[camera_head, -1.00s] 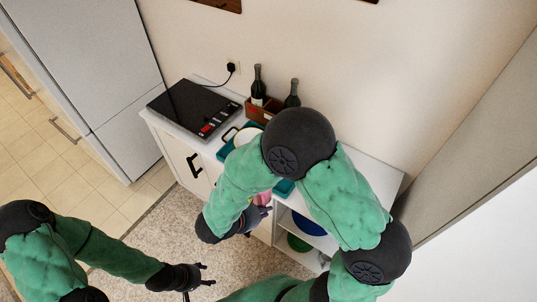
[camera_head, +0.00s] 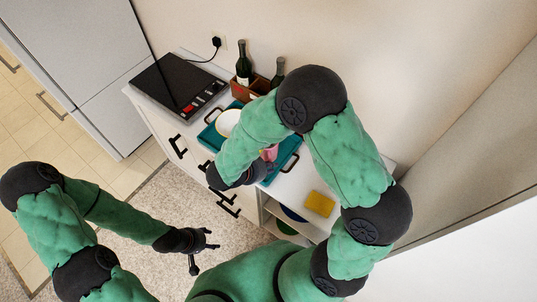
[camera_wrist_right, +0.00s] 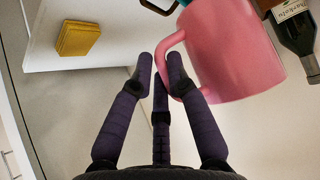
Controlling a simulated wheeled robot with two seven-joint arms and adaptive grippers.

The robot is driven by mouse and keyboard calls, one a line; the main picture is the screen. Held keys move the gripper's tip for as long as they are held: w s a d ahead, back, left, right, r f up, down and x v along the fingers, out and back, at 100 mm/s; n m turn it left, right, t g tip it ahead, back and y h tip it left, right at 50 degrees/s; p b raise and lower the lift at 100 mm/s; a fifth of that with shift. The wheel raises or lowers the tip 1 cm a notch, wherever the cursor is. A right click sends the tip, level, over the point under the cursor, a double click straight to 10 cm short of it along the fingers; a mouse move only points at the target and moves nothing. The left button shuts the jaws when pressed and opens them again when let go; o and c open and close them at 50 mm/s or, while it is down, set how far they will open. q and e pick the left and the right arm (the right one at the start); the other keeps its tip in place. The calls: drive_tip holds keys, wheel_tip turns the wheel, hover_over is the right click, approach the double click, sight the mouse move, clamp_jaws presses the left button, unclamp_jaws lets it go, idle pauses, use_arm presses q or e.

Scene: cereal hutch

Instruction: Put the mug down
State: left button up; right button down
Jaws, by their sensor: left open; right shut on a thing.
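The pink mug (camera_head: 270,153) is partly hidden by my right arm in the head view, where it appears over the teal tray (camera_head: 209,139) on the counter. In the right wrist view the mug (camera_wrist_right: 235,50) fills the upper right, and my right gripper (camera_wrist_right: 165,75) is shut on its handle. I cannot tell whether the mug touches the tray. In the head view my right gripper (camera_head: 262,168) is at the counter's front edge. My left gripper (camera_head: 207,246) is open and empty, low over the rug in front of the cabinet.
A white bowl (camera_head: 228,122) sits on the tray. A black cooktop (camera_head: 178,84) is at the counter's left.

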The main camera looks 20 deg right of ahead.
sight(274, 158)
drive_tip(key=w+d+f, duration=0.1)
drive_tip(key=w+d+f+b, duration=0.1)
drive_tip(key=w, duration=0.1)
drive_tip(key=shift+w+d, duration=0.15)
drive_tip(key=shift+w, duration=0.1)
drive_tip(key=w+f, duration=0.1)
drive_tip(key=w+d+f+b, duration=0.1)
drive_tip(key=f, duration=0.1)
drive_tip(key=w+d+f, duration=0.1)
drive_tip(key=w+f, duration=0.1)
drive_tip(key=shift+d+f+b, duration=0.1)
drive_tip(key=shift+b, duration=0.25)
drive_tip(key=shift+w+d+f, duration=0.1)
drive_tip(key=shift+w+f, duration=0.1)
drive_tip(key=shift+f, duration=0.05)
drive_tip(key=f+b, duration=0.1)
drive_tip(key=f, duration=0.2)
drive_tip(key=shift+w+f+b, duration=0.2)
drive_tip(key=shift+b, duration=0.1)
drive_tip(key=shift+r, duration=0.1)
drive_tip(key=c, duration=1.2)
unclamp_jaws()
